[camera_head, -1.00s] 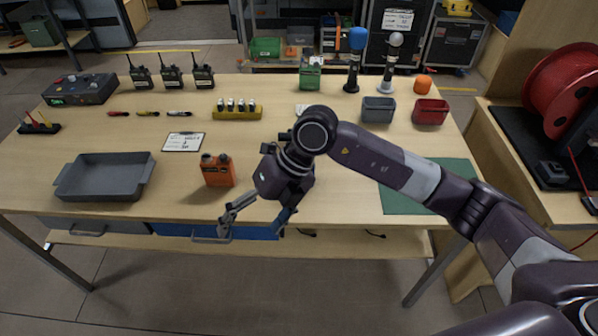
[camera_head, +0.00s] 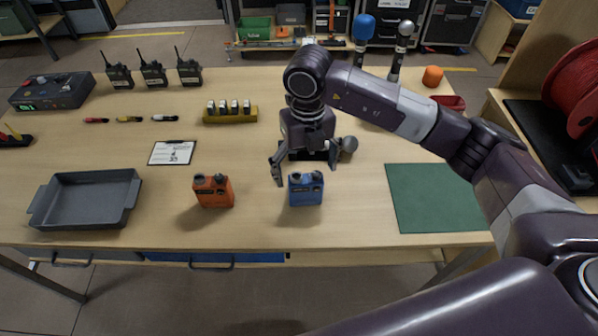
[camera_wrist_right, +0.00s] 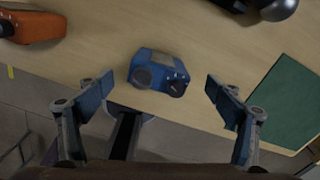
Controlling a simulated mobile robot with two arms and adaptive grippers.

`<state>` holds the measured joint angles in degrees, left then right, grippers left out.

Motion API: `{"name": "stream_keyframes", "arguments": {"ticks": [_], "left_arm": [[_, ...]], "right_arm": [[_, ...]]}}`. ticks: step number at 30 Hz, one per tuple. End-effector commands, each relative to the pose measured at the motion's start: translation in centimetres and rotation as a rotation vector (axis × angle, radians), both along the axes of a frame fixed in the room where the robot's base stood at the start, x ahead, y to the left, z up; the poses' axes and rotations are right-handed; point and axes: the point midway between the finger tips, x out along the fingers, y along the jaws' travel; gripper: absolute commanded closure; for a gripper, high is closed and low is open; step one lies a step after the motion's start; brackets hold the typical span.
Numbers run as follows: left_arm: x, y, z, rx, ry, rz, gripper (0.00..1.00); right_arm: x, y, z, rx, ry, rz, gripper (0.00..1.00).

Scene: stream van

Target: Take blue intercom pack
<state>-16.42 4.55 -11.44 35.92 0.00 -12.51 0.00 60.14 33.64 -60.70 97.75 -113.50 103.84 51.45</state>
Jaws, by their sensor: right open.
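The blue intercom pack (camera_head: 306,190) stands on the wooden table near its front edge, right of an orange pack. In the wrist view the blue pack (camera_wrist_right: 158,72) lies ahead of and between my open fingertips. My right gripper (camera_head: 306,172) is open and empty, its fingers spread to either side just behind and above the pack in the head view. In the wrist view the right gripper (camera_wrist_right: 157,90) does not visibly touch the pack. My left gripper is not in view.
An orange pack (camera_head: 214,191) stands left of the blue one. A grey tray (camera_head: 85,200) is at the front left, a clipboard (camera_head: 173,152) behind. A green mat (camera_head: 433,198) lies to the right. A microphone lies behind my gripper, its head (camera_head: 348,144) showing.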

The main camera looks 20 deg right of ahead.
Motion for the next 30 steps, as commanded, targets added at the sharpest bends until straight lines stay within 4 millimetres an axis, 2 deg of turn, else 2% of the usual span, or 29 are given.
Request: {"name": "stream_keyframes", "arguments": {"ticks": [5, 15, 21, 28, 30], "left_arm": [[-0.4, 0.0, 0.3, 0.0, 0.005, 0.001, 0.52], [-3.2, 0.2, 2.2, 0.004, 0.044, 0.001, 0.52], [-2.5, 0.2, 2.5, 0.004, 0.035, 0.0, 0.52], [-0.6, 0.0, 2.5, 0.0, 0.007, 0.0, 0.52], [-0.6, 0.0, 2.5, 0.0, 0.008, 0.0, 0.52]], "right_arm": [[-0.1, 0.0, -1.2, 0.001, 0.005, -0.001, 0.15], [-0.3, 0.1, -5.4, 0.001, 0.007, -0.001, 0.15], [-0.2, 0.2, -7.7, 0.002, 0.002, 0.001, 0.15], [-0.2, 0.1, -7.8, 0.001, 0.0, 0.001, 0.15], [-0.2, 0.1, -7.8, 0.001, 0.0, 0.001, 0.22]]}}
